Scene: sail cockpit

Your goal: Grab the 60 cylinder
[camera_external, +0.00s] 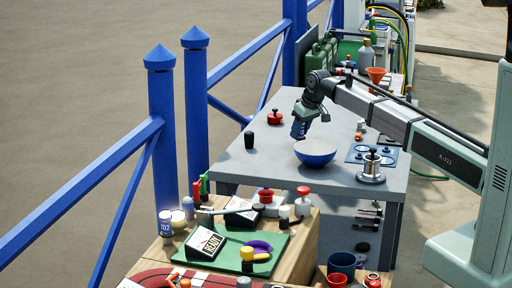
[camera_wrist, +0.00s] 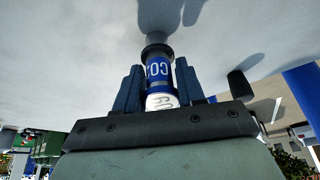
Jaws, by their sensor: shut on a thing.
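The 60 cylinder (camera_wrist: 160,72) is blue and white with a dark end. Its white band reads "60" and its blue band carries white lettering. In the wrist view it sits between the two dark blue fingers of my gripper (camera_wrist: 158,88), which is shut on it. In the external view my gripper (camera_external: 299,127) is over the grey table (camera_external: 272,172), just behind and left of the blue bowl (camera_external: 315,154). There the cylinder is too small to tell apart from the fingers, and I cannot tell whether it touches the table.
A black cup (camera_external: 249,140) and a red-lidded item (camera_external: 275,118) stand left of my gripper. A metal burner-like item (camera_external: 371,168) stands to the right. Blue railings (camera_external: 196,110) run along the left.

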